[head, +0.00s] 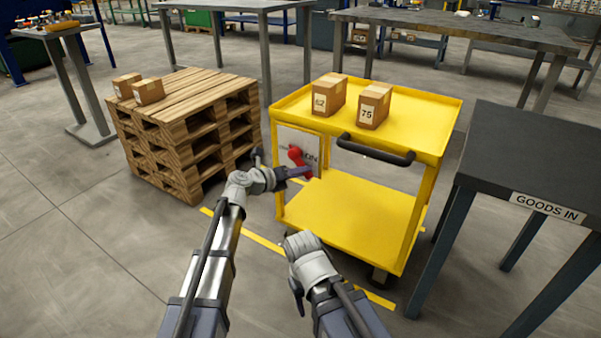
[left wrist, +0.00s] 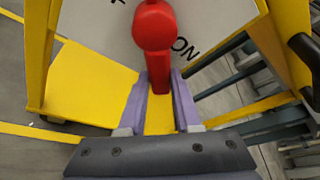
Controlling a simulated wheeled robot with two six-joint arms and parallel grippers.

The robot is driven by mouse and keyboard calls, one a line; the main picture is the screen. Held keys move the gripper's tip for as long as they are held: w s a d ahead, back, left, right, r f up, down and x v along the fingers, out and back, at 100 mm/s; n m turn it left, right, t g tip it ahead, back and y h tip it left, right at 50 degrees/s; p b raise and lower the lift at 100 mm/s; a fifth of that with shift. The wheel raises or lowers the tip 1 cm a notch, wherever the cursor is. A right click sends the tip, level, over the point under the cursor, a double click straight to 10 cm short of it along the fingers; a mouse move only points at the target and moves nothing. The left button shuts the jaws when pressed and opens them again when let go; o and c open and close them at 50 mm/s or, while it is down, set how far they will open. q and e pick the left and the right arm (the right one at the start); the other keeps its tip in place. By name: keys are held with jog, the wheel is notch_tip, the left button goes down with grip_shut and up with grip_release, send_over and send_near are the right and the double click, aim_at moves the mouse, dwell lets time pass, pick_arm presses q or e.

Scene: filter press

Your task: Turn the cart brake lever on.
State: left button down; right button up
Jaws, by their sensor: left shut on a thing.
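The red brake lever (head: 295,154) is mounted on a white plate (head: 285,138) at the left end of the yellow cart (head: 440,112). The word ON shows on the plate to the right of the lever. In the left wrist view the lever (left wrist: 154,28) has a round red head at the top, and its red shaft runs down between my two purple fingers. My left gripper (left wrist: 159,98) is shut on the lever; it also shows in the head view (head: 303,172). My right wrist is low in front of the cart, with its fingers hidden.
Two cartons, marked 62 (head: 328,95) and 75 (head: 374,107), stand on the cart's top shelf. A black push handle (head: 376,151) runs along its front. A wooden pallet stack (head: 180,128) is at left, and a dark GOODS IN table (head: 530,150) at right.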

pick_arm(q)
jog(key=shift+s, duration=0.1)
jog(key=c, duration=0.6)
grip_release()
jog(key=p+v, duration=0.2)
jog(key=v, duration=0.5)
jog(key=shift+s+a, duration=0.2)
jog(key=shift+a, duration=0.05)
